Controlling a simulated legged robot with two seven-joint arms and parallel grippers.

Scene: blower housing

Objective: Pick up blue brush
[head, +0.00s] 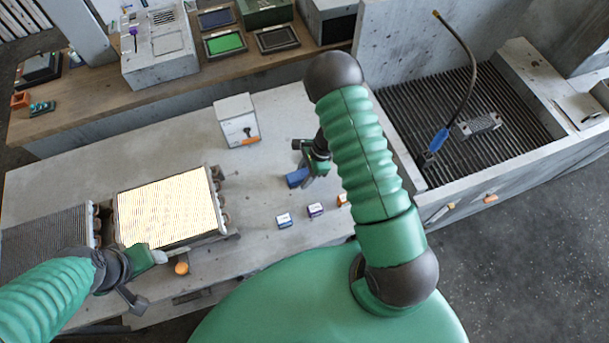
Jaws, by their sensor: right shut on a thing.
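The blue brush (297,178) appears as a small blue block on the grey bench, right of the middle. My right gripper (308,172) is at the blue brush and shut on it. My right forearm hides part of this area, and I cannot tell whether the brush touches the bench. My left gripper (158,256) is at the front edge of the bright finned panel, far from the brush. Its fingers are too small to tell open from shut.
A grated basin (540,125) at the right holds a hose with a blue handle (440,139). A white box (237,121) stands behind the brush. Small boxes (284,220) lie in front. A bright finned panel (168,206) lies at the left.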

